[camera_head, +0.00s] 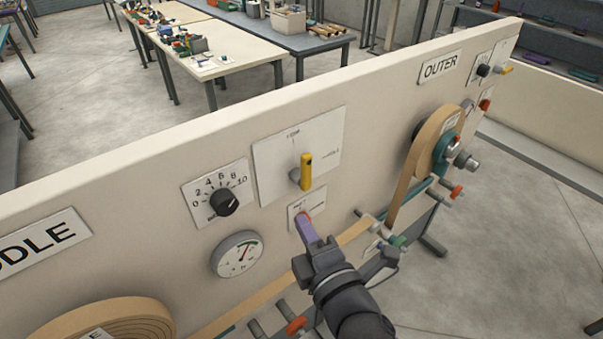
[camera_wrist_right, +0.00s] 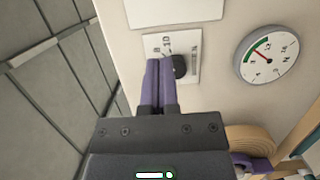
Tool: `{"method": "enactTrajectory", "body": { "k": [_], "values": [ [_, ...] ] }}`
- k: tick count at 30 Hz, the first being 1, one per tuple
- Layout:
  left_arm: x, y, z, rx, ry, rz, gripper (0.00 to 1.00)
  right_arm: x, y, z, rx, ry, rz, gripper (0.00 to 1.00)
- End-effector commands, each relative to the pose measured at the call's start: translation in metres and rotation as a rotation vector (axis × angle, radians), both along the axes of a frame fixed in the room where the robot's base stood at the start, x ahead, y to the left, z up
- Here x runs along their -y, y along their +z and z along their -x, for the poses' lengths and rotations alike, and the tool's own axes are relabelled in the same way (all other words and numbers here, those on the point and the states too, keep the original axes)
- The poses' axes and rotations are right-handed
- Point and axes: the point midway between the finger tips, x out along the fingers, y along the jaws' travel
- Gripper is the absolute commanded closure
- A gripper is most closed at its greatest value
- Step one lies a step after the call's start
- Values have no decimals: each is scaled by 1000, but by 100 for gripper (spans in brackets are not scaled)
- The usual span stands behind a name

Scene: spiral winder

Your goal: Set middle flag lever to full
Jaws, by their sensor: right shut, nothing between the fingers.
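A yellow lever (camera_head: 306,172) stands nearly upright on a large pale plate (camera_head: 325,150) of the middle section. Below it is a smaller labelled plate (camera_head: 294,212), with a small red piece (camera_head: 306,214) showing beside my fingertips. My right gripper (camera_head: 304,222), with purple fingers, is shut and empty in front of this small plate. My left gripper is out of view.
A black dial knob (camera_head: 225,202) and a round gauge (camera_head: 238,254) are left of the gripper. A tan strip (camera_head: 275,285) runs below, from a coil (camera_head: 100,322) toward the outer spool (camera_head: 430,150). Pegs with red and green ends (camera_head: 398,241) stick out at lower right.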

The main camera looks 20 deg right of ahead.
Motion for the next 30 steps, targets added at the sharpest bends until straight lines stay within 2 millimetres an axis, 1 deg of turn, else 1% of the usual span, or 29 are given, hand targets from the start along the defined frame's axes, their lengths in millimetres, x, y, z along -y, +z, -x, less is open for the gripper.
{"method": "enactTrajectory", "body": {
  "k": [2,5,10,15,17,18,22,25,30],
  "values": [
    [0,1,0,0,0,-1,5,0,1,-4,0,0,-1,100],
    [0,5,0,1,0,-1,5,-2,2,-17,2,0,-1,100],
    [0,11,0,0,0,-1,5,-6,3,-54,2,0,-1,100],
    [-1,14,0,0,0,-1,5,-9,1,-91,0,-1,-2,100],
    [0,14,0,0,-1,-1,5,-11,2,-103,0,0,-3,100],
    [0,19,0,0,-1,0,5,-1,2,-104,-2,-1,2,100],
    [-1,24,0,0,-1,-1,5,17,1,-110,-3,-1,0,100],
    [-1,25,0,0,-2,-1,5,24,1,-112,-2,0,-1,100],
    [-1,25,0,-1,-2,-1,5,27,0,-113,-2,0,-3,100]
  ]
}}
